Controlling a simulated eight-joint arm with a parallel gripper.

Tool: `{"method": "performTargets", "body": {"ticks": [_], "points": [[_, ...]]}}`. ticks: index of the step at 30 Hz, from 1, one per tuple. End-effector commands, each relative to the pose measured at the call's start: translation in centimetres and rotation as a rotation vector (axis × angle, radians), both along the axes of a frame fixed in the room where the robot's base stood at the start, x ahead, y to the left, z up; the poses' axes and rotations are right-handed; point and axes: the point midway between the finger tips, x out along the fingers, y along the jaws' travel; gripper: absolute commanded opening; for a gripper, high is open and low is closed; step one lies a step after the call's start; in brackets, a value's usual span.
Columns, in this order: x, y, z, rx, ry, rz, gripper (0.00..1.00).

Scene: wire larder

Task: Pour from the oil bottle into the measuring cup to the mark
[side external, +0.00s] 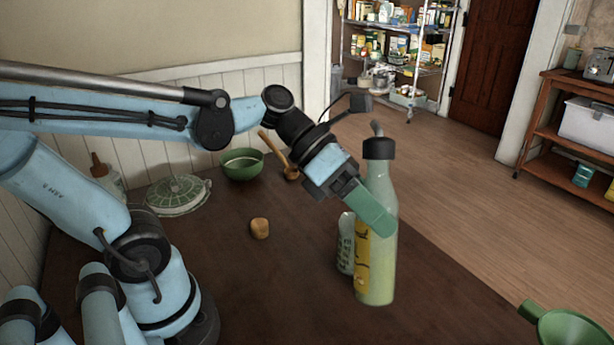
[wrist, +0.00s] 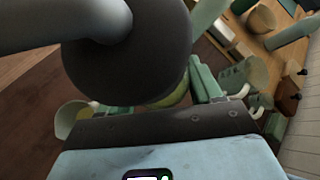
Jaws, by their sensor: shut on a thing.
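The oil bottle (side external: 378,270), pale green with a yellow label, a dark cap and a thin spout, is upright at the right of the table in the side view. My gripper (side external: 376,215) is shut on its upper body, with one green finger across the near side. I cannot tell whether its base touches the table. A pale cylinder with green markings (side external: 346,243), perhaps the measuring cup, is just left of the bottle and partly hidden behind it. In the wrist view the bottle's dark cap (wrist: 130,60) fills the upper middle and hides much of my gripper.
A small tan lump (side external: 260,228) lies mid-table. A green bowl (side external: 243,168), a wooden spoon (side external: 275,148), a pale green-trimmed lid-like thing (side external: 178,196) and a brown-capped bottle (side external: 106,176) are farther back. A green funnel-like thing (side external: 568,330) is at bottom right. The table's front middle is clear.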

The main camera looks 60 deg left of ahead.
Motion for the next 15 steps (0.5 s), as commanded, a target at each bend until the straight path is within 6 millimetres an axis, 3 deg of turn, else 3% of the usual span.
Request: {"method": "performTargets", "body": {"ticks": [15], "points": [[0.0, -0.06, 0.83, 0.068, -0.041, -0.001, 0.0]]}}
